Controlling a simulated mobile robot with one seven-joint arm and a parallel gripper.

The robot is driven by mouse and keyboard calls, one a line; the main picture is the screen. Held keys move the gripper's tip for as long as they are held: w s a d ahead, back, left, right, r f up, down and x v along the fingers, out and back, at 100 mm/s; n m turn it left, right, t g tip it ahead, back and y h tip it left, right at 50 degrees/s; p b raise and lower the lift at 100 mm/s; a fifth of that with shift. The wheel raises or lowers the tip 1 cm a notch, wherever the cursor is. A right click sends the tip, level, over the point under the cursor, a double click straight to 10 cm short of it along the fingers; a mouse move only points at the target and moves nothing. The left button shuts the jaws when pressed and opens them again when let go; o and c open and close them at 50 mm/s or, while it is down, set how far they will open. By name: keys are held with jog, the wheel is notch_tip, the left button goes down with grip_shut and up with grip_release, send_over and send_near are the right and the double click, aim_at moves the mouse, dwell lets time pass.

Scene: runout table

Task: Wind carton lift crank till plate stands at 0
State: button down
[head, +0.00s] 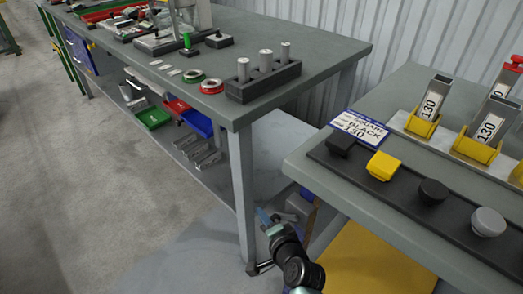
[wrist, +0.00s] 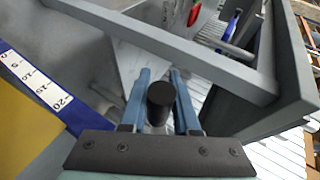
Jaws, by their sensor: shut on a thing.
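My gripper (wrist: 160,80) has its two blue fingers on either side of a round black knob (wrist: 161,98), which looks like the crank's handle. In the head view my gripper (head: 268,217) is low, in the gap between the two tables. The rest of the crank is hidden there. A white scale (wrist: 32,80) on a blue strip, with numbers from 0 to 20, runs at the left of the wrist view. A flat yellow surface (wrist: 22,135) lies beside it, perhaps the lift plate; it also shows in the head view (head: 370,265). I cannot make out a pointer on the scale.
The right table (head: 300,163) carries black, yellow and grey caps and upright tubes marked 130. The left workbench (head: 325,48) has a leg (head: 243,190) close to my gripper. The floor (head: 90,180) at the left is clear.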

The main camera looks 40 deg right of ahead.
jog(key=s+f+n+g+p, duration=0.2)
jog(key=s+g+p, duration=0.4)
jog(key=g+p, duration=0.3)
jog(key=shift+s+d+f+p, duration=0.35)
jog(key=shift+f+p, duration=0.25)
jog(key=shift+f, duration=0.1)
jog(key=c, duration=0.7)
grip_release()
jog(key=shift+o, duration=0.2)
jog(key=p+v, duration=0.4)
jog(key=v, duration=0.9)
jog(key=shift+w, duration=0.3)
jog(key=shift+d, duration=0.1)
